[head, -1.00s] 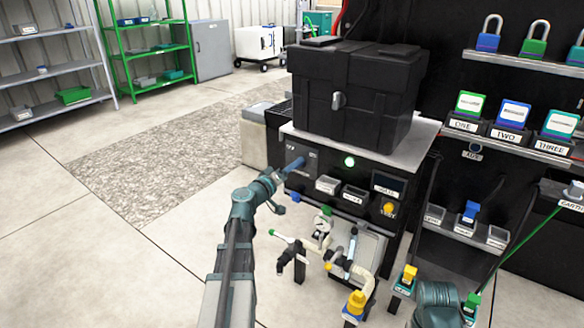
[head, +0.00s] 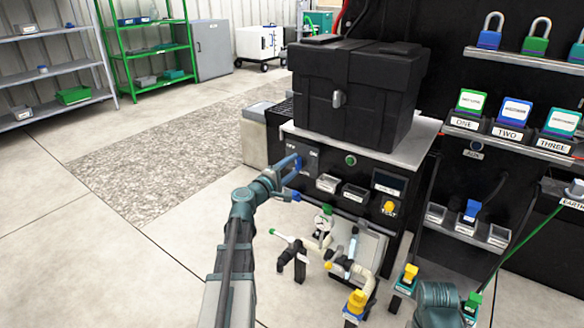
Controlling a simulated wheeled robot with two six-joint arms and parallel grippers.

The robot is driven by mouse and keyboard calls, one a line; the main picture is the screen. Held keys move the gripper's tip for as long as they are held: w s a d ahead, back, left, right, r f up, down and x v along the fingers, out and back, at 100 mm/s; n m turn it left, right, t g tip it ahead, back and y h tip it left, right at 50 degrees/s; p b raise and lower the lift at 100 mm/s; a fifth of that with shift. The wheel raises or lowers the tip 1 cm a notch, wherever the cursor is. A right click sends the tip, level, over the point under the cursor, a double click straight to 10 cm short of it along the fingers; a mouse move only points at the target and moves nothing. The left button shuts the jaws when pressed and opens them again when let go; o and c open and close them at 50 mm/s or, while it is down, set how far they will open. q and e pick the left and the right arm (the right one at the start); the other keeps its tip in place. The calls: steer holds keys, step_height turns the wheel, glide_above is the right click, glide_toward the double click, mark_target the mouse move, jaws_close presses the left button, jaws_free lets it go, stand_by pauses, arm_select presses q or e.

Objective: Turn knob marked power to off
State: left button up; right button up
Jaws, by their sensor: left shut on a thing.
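The control panel (head: 328,161) is on the front of the dark bench, with small white markings at its upper left. My left gripper (head: 296,163) reaches it from the left and is shut on the power knob there. The blue fingers hide nearly all of the knob, so its pointer cannot be read. The round green lamp (head: 350,160) to the right of the knob is dark.
A black toolbox (head: 350,95) stands on the bench above the panel. Pipes and valves (head: 345,265) stand below. The floor at left is clear.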

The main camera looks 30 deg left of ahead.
arm_select(q)
steer(key=shift+d+f+n, duration=0.1)
steer(key=shift+n, duration=1.8)
steer(key=shift+f+n, duration=0.1)
steer(key=shift+n, duration=1.8)
steer(key=o, duration=1.4)
steer(key=shift+c, duration=0.2)
steer(key=s+a, duration=0.1)
steer(key=s, duration=1.3)
steer(key=shift+w, duration=0.1)
